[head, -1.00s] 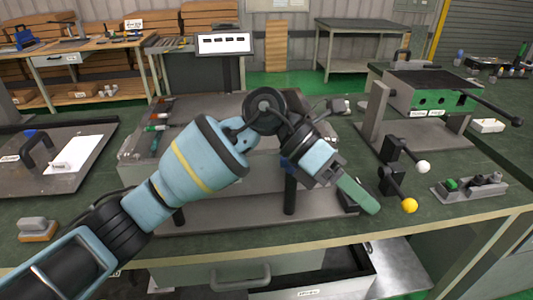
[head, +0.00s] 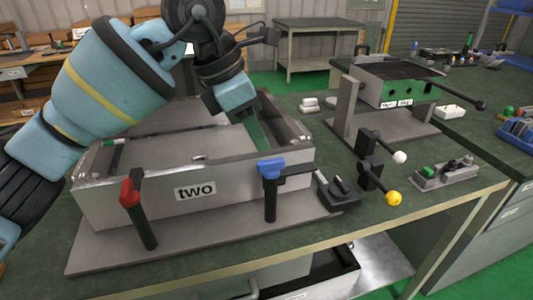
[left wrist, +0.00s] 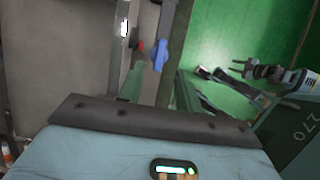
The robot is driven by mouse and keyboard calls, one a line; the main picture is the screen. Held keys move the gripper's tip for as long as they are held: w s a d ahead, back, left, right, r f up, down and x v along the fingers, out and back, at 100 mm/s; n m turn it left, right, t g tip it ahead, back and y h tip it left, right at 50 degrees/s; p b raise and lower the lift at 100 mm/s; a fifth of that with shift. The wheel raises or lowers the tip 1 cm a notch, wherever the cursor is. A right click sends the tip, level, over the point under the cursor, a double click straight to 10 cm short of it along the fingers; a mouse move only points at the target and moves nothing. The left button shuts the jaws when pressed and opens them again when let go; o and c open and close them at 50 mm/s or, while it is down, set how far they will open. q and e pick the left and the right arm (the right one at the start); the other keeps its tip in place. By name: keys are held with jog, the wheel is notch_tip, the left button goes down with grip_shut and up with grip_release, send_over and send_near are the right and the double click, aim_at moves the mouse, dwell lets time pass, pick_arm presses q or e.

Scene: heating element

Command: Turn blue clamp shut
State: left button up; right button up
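The blue clamp (head: 270,168) has a blue handle on a dark upright post at the front right corner of a metal box (head: 103,208) labelled "two". Its blue handle also shows in the left wrist view (left wrist: 161,50), beyond and between the green fingers. My left gripper (head: 254,132) is above the box, just behind and above the blue handle, apart from it. Its fingers stand apart in the left wrist view (left wrist: 158,90), with nothing between them. The far finger is mostly hidden in the head view. My right gripper is out of view.
A red clamp (head: 130,192) on a tilted dark post stands at the box's front left. A dark knob block (head: 339,193) sits right of the blue clamp. Levers with white (head: 399,157) and yellow (head: 393,198) balls stand farther right. The bench's front right is fairly clear.

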aim_at(271, 160)
pick_arm(q)
jog(key=shift+x, duration=3.15)
grip_shut()
